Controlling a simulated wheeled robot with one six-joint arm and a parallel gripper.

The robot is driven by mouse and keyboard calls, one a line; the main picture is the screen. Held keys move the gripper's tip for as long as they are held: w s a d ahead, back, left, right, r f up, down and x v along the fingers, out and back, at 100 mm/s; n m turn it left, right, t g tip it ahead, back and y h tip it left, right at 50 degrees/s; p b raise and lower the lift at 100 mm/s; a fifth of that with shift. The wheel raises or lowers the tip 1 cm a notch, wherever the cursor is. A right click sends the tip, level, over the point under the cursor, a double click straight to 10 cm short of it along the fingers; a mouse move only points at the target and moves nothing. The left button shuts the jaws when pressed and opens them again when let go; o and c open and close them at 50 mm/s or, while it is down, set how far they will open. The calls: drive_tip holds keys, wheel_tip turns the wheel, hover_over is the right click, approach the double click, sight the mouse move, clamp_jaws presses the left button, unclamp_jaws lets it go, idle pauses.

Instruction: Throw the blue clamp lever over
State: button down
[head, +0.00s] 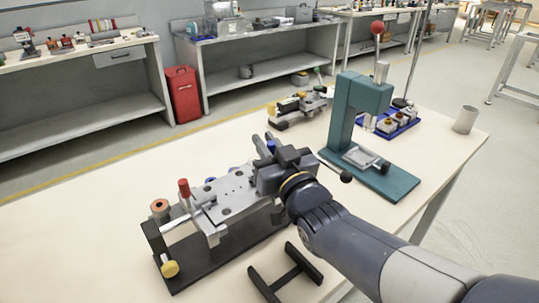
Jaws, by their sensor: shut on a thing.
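The blue clamp lever (271,145) shows as a small blue patch at the far right end of the clamping fixture (238,196). My gripper (265,142) reaches in from the right over this end of the fixture, and its fingers are shut on the blue lever. Most of the lever and its pivot are hidden behind the gripper, so its exact tilt cannot be told.
A teal press (346,125) with a red ball knob stands close right of my gripper. A black H-shaped frame (287,273) lies in front. Behind are another small device (298,107), a blue tray (397,128) and a grey cup (465,120). The table's left back is clear.

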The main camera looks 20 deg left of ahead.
drive_tip(key=shift+s+n, duration=0.1)
drive_tip(key=shift+n, duration=0.3)
drive_tip(key=c, duration=1.4)
unclamp_jaws()
drive_tip(key=v, duration=1)
drive_tip(key=shift+s+d+f, duration=0.1)
drive_tip(key=shift+s+d, duration=0.1)
drive_tip(key=shift+d, duration=0.1)
drive_tip(key=shift+a, duration=0.1)
